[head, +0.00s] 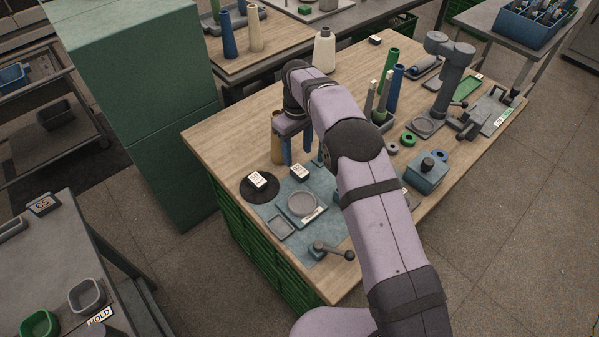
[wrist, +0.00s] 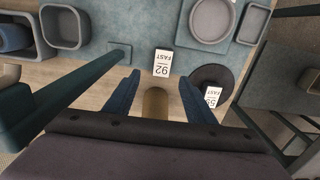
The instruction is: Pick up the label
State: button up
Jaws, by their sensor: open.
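One white label marked FAST with a number (head: 299,171) lies on the blue-grey mat (head: 322,243); it also shows in the wrist view (wrist: 162,63). A second white FAST label (head: 257,180) lies on a black disc (head: 250,192), right of the first in the wrist view (wrist: 213,98). My gripper (head: 297,160) is open above the table's left part, with blue fingers pointing down. In the wrist view my gripper (wrist: 158,95) has its fingers spread, the first label just beyond the gap. Neither finger visibly touches a label.
A tan cone (head: 277,137) stands close by my gripper; in the wrist view it (wrist: 155,104) shows between the fingers. A grey round dish (head: 302,204), a small square tray (head: 280,226) and a dark lever (head: 333,250) are near. Green and blue cones (head: 390,68) stand farther right.

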aim_at(297, 168)
jog(key=shift+s+a+f+p, duration=0.1)
jog(key=shift+f+p, duration=0.35)
jog(key=shift+f, duration=1.1)
jog(key=shift+s+f+p, duration=0.1)
jog(key=shift+f+p, duration=0.35)
jog(key=shift+f, duration=1.05)
jog(key=c, duration=1.1)
